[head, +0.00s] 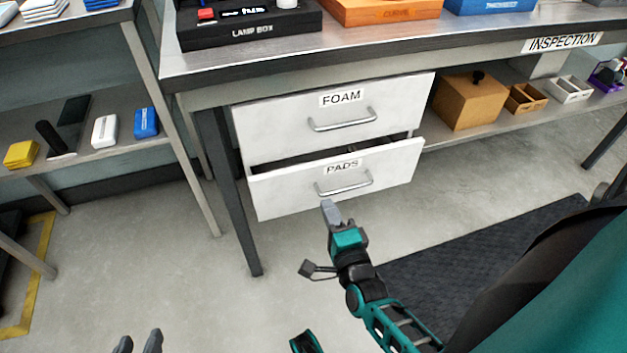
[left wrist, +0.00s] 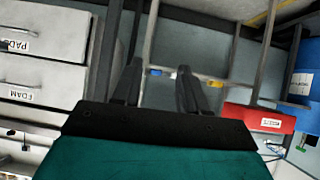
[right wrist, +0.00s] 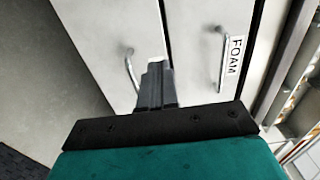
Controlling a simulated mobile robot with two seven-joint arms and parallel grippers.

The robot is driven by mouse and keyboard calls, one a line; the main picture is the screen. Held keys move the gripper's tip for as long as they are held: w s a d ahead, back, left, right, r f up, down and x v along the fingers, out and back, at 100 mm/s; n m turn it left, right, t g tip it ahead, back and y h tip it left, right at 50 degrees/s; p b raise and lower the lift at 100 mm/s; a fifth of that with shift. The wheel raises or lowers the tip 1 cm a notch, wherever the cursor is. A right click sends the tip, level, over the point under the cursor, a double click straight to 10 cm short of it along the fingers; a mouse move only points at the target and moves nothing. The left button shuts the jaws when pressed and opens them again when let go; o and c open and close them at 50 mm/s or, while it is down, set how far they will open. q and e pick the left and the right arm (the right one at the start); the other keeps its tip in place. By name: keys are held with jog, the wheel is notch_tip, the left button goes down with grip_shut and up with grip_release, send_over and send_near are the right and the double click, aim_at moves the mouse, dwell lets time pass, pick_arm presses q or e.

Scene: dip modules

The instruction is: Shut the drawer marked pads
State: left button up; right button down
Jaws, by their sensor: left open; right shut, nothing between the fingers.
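The drawer marked PADS (head: 290,192) is the lower of two white drawers under the inspection bench. It stands partly open, with a dark gap above its front. Its metal handle (head: 344,184) is on the front. My right gripper (head: 328,206) is shut and empty, its fingertips at or just in front of the lower part of the PADS front; I cannot tell if they touch. In the right wrist view its fingers (right wrist: 157,80) are beside the PADS handle (right wrist: 131,70). My left gripper (head: 138,342) is open and empty, low at the bottom left, away from the drawers.
The FOAM drawer (head: 270,118) above looks closed. A dark bench leg (head: 232,195) stands left of the drawers. A shelf unit (head: 150,150) is at the left. A brown box (head: 468,103) sits on the lower shelf at right. The floor before the drawers is clear, with a dark mat (head: 480,250).

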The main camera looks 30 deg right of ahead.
aim_at(311, 170)
jog(key=b+x, duration=0.2)
jog(key=x, duration=0.7)
jog(key=shift+w, duration=0.2)
pick_arm(q)
jog(key=shift+w+d+f+h, duration=0.15)
jog(key=shift+w+d+h, duration=0.15)
jog(key=shift+d, duration=0.2)
pick_arm(e)
jog(key=shift+w, duration=0.1)
